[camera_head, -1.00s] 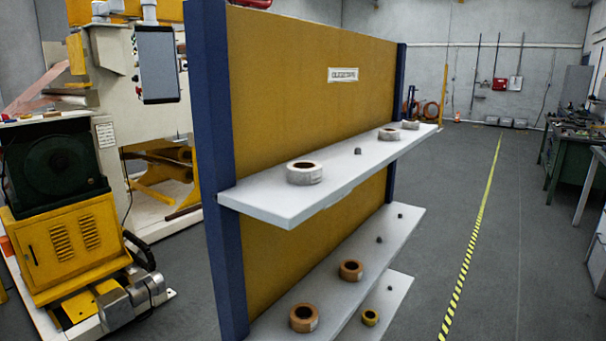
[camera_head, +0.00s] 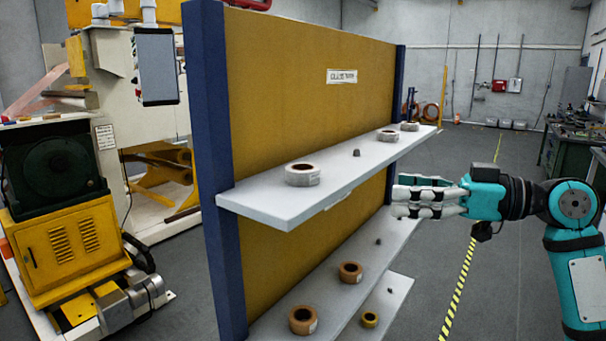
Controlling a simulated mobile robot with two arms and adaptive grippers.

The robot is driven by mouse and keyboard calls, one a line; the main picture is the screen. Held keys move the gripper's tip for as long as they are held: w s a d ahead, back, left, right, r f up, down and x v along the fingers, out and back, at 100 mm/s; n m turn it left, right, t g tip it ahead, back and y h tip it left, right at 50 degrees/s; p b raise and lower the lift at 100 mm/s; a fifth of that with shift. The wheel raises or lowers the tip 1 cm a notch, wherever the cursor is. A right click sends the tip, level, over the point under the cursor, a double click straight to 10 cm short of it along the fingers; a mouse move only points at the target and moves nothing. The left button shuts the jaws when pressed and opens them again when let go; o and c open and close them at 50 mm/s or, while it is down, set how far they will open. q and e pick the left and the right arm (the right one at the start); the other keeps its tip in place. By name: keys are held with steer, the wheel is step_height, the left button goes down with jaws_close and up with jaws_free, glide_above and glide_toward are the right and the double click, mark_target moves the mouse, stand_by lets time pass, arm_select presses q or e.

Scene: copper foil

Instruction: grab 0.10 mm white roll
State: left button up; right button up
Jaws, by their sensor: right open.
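Several white rolls lie flat on the top shelf (camera_head: 262,208). The nearest white roll (camera_head: 302,175) is at the shelf's near left part. A second white roll (camera_head: 387,135) and a third white roll (camera_head: 410,127) lie near its far end. I cannot read any thickness marking on them. My right gripper (camera_head: 396,200) is open and empty. It points left, beside the shelf unit's front, and appears below the far part of the top shelf in the picture, apart from the rolls. My left gripper is not in view.
Small dark pegs (camera_head: 356,153) stand on the shelves. A blue post (camera_head: 210,170) bounds the unit's left. Open floor (camera_head: 500,290) lies right.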

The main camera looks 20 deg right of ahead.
step_height(320, 180, up, 3)
steer(key=p, duration=0.5)
glide_toward(310, 169)
steer(key=shift+n+y, duration=0.3)
steer(key=shift+y, duration=0.1)
steer(key=x, duration=0.4)
steer(key=shift+w+r, duration=0.25)
steer(key=shift+w, duration=0.3)
steer(key=p+x, duration=0.1)
steer(key=x, duration=0.1)
steer(key=f+p+x, duration=0.1)
steer(key=p+x, duration=0.1)
steer(key=x, duration=0.1)
steer(key=shift+w+a, duration=0.1)
steer(key=shift+a, duration=0.05)
steer(key=shift+w+a+f, duration=0.1)
steer(key=shift+w+a, duration=0.05)
steer(key=shift+c, duration=0.7)
steer(key=c, duration=1.1)
